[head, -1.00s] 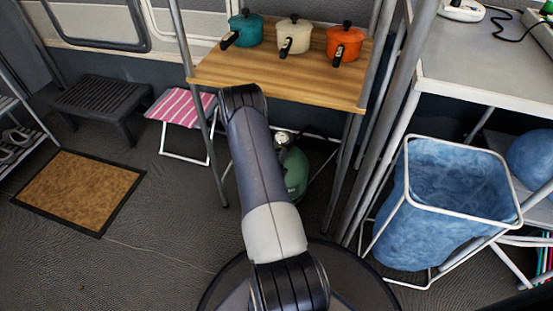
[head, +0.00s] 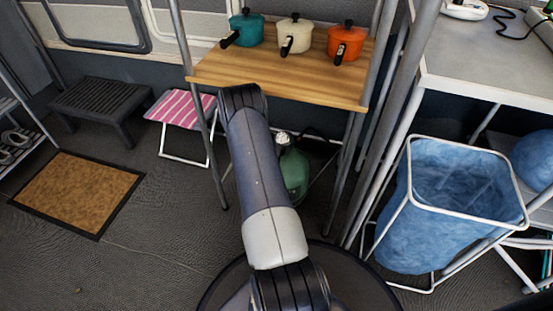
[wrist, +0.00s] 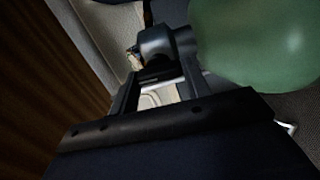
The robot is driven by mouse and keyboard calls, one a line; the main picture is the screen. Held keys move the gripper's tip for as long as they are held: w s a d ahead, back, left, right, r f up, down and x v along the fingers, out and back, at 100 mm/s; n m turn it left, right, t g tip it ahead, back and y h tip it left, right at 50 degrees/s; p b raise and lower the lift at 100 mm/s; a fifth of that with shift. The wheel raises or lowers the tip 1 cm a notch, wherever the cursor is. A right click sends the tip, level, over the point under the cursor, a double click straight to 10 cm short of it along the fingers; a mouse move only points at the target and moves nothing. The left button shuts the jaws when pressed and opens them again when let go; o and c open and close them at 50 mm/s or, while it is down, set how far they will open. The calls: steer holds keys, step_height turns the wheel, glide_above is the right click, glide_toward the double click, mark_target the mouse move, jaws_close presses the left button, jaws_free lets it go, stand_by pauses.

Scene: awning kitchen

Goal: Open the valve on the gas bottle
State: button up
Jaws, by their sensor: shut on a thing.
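The green gas bottle (head: 294,175) stands on the floor under the wooden table, partly hidden behind my arm in the head view. Its grey valve (head: 282,138) shows at its top. In the wrist view the bottle (wrist: 255,42) fills the upper right as a blurred green shape. The grey valve (wrist: 165,42) with a dark knob sits left of it. My gripper (wrist: 157,88) reaches up from the bottom of the wrist view, its fingers shut at the knob. The exact contact is dark and hard to see. The gripper is hidden by my arm in the head view.
The wooden table (head: 285,80) carries three pots above the bottle, and its grey legs stand close around it. A pink striped stool (head: 182,106) is to the left. A blue laundry basket (head: 440,205) stands to the right. The floor at left is open around a brown mat (head: 80,192).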

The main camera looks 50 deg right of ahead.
steer(key=shift+n, duration=0.3)
stand_by(0.4)
steer(key=o, duration=1)
steer(key=p+v, duration=0.3)
steer(key=v, duration=0.7)
steer(key=shift+s+a, duration=0.2)
steer(key=shift+a, duration=0.15)
steer(key=b+x, duration=0.3)
steer(key=x, duration=0.8)
steer(key=shift+a, duration=0.1)
